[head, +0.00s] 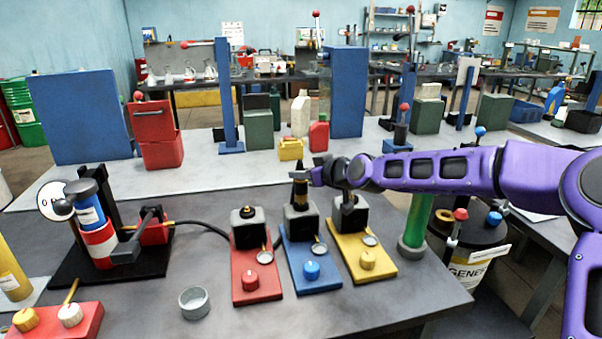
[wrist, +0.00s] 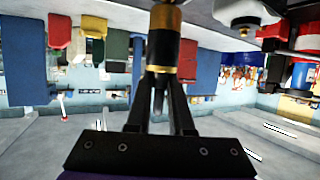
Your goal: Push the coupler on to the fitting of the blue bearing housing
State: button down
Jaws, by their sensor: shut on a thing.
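The coupler (head: 300,190) is a dark upright cylinder with brass bands. It stands directly over the grey block on the blue bearing housing (head: 306,254). Its lower end meets or nearly meets the block's top, and the fitting there is hidden. I cannot tell whether the coupler is seated on it. My gripper (head: 311,176) reaches in from the right and is shut on the coupler's upper part. In the wrist view the coupler (wrist: 164,50) stands between my fingertips (wrist: 162,78), and its far end runs out of the frame's top.
The red housing (head: 250,277) stands close on the left and the yellow housing (head: 367,258) close on the right. A black hose (head: 203,230) runs from the pump (head: 95,230) toward the red housing. A grey cup (head: 194,303) stands in front. A green cylinder (head: 417,222) stands at right.

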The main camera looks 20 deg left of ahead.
jog(key=shift+f+b, duration=0.5)
jog(key=shift+f, duration=0.1)
jog(key=c, duration=0.7)
grip_release()
